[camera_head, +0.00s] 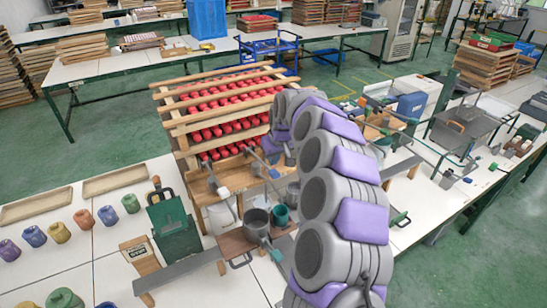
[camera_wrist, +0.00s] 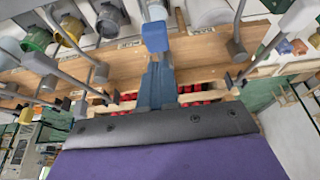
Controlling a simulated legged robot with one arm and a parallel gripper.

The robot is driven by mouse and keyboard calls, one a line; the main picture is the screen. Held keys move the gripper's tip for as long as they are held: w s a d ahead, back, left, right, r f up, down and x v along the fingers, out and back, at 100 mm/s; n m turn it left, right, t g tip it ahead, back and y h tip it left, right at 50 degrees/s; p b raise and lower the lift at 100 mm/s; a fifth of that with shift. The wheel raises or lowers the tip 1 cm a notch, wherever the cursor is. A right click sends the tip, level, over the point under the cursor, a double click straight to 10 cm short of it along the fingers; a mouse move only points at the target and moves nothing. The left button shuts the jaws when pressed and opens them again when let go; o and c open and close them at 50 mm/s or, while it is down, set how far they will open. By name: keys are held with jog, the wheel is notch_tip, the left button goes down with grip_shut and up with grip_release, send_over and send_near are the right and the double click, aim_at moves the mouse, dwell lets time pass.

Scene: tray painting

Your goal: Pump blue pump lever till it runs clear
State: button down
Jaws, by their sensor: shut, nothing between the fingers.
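A blue block, which looks like the grip of the blue pump lever (camera_wrist: 155,36), shows at the top centre of the wrist view. In the head view a small blue lever end (camera_head: 273,173) shows just below the end of my arm. My gripper (camera_wrist: 157,62) is shut and empty, its dark blue fingers pointing at the blue block. The fingertips overlap the block in the picture; I cannot tell whether they touch it. In the head view my grey and purple arm hides most of the gripper. The lever's pump and its outlet are not clear.
Other grey levers (camera_wrist: 237,50) stand on both sides of the gripper. Several coloured jars (camera_head: 84,219) stand at left.

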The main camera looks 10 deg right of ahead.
jog(key=shift+f, duration=0.1)
jog(key=shift+f+b, duration=1.2)
jog(key=shift+f, duration=3.85)
jog(key=shift+r+p, duration=1.5)
jog(key=shift+r, duration=3.7)
jog(key=s+a+r+g+b, duration=0.1)
jog(key=s+a+b, duration=0.1)
jog(key=s, duration=0.9)
jog(key=s+a+r+g+b, duration=0.1)
jog(key=s+a+r+b, duration=0.15)
jog(key=s, duration=0.95)
jog(key=s+d+f+m+g+b, duration=0.1)
jog(key=s+f, duration=0.2)
jog(key=s, duration=0.7)
jog(key=s+d+f+m+g+b, duration=0.1)
jog(key=s+d+f+b, duration=0.1)
jog(key=s, duration=0.8)
jog(key=s+d+f+m+g+h+b, duration=0.1)
jog(key=s+f, duration=0.2)
jog(key=s, duration=0.6)
jog(key=shift+s+d+f+m+g+b, duration=0.25)
jog(key=shift+s+f+m+g+b, duration=0.05)
jog(key=shift+s+f, duration=0.1)
